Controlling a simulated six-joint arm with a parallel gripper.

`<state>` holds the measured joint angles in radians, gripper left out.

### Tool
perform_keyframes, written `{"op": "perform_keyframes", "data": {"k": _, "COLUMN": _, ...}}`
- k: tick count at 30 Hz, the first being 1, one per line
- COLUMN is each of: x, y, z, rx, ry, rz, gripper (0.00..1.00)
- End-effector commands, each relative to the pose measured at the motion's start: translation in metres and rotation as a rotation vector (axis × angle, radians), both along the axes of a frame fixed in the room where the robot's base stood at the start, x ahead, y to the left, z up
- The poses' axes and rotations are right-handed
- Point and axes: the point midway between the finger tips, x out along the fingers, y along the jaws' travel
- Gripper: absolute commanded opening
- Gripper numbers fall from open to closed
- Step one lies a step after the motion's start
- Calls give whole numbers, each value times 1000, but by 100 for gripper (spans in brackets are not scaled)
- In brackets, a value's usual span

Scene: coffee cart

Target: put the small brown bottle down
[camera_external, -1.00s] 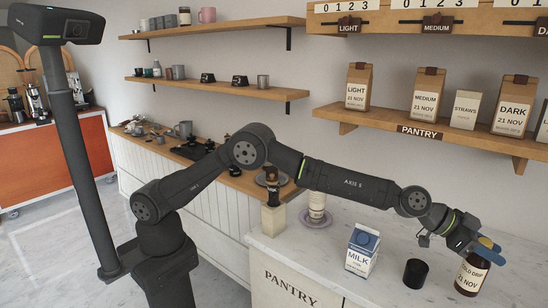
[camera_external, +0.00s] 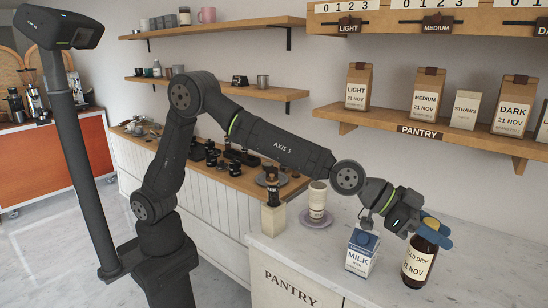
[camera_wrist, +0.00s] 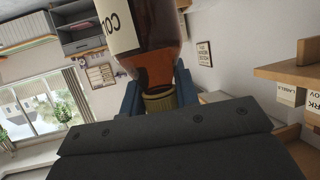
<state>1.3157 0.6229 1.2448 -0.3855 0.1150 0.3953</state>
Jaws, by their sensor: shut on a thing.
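The brown bottle (camera_external: 418,264), with a cream "COLD DRIP 21 NOV" label, is at the right, over the white counter (camera_external: 468,275). My gripper (camera_external: 432,233) is shut on its neck from above, with blue fingertips around it. The bottle leans slightly. I cannot tell whether its base touches the counter or hangs just above it. In the wrist view the bottle (camera_wrist: 160,58) fills the upper middle, its neck between the blue fingers (camera_wrist: 160,98).
A milk carton (camera_external: 361,253) stands close to the left of the bottle. A pale cup (camera_external: 317,200) stands on a purple saucer (camera_external: 318,224) further left. The pantry shelf (camera_external: 440,134) with bags hangs above. The counter right of the bottle is bare.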

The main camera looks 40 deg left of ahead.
Motion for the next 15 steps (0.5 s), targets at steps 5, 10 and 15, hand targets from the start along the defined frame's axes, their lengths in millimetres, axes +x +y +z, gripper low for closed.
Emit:
{"op": "perform_keyframes", "data": {"k": 5, "x": -37, "y": 52, "z": 1, "rx": -3, "ry": -2, "rz": -8, "gripper": 0}}
{"op": "perform_keyframes", "data": {"k": 10, "x": -67, "y": 104, "z": -5, "rx": -5, "ry": -4, "rz": -16, "gripper": 0}}
{"op": "perform_keyframes", "data": {"k": 15, "x": -90, "y": 151, "z": -14, "rx": -8, "ry": -6, "rz": -26, "gripper": 0}}
